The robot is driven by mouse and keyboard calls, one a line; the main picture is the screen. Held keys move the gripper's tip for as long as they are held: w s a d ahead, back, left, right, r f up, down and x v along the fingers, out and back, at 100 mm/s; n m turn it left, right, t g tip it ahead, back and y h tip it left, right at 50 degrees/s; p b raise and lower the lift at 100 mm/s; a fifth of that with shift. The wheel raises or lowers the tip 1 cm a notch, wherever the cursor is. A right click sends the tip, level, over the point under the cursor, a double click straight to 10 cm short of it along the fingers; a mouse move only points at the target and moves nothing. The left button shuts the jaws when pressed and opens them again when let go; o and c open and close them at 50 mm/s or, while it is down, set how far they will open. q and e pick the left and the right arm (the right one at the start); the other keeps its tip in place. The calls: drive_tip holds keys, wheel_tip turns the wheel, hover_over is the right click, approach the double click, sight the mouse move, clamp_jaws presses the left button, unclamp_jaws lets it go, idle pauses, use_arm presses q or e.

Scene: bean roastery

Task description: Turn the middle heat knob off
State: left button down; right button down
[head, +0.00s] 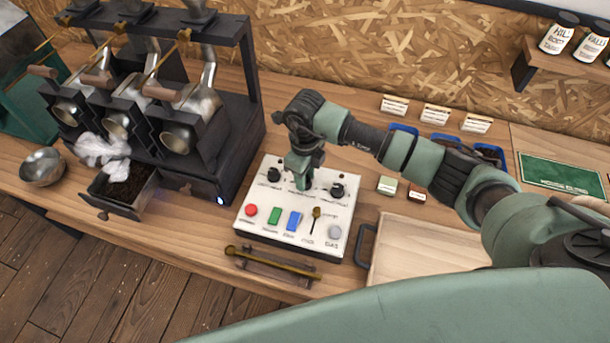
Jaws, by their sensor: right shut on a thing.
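A white control panel (268,233) stands on the wooden counter in the middle of the head view. Along its upper part are a black left knob (274,174) and a black right knob (338,190). My right gripper (300,181) comes down from above between these two and is shut on the middle heat knob. The gripper hides the middle knob, so I cannot see where it points. My left gripper is not in view.
The panel front has red (251,210), green (274,216) and blue (294,220) buttons, a small upright lever (315,215) and a grey button (334,231). A black roaster (230,150) stands left, a wooden tray (415,250) right. A brass-coloured rod (275,262) lies in front.

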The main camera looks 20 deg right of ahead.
drive_tip(key=shift+d+f+n+b, duration=0.1)
drive_tip(key=shift+f+n+b, duration=0.05)
drive_tip(key=shift+n+b, duration=0.35)
drive_tip(key=n+b, duration=0.8)
drive_tip(key=b, duration=0.3)
drive_tip(key=shift+r+n+b, duration=0.2)
drive_tip(key=shift+n+b, duration=1.2)
drive_tip(key=shift+b, duration=0.2)
drive_tip(key=c, duration=1.1)
unclamp_jaws()
drive_tip(key=shift+o, duration=0.2)
wheel_tip(320, 180, up, 8)
drive_tip(key=shift+f+b, duration=0.1)
drive_tip(key=shift+b, duration=0.55)
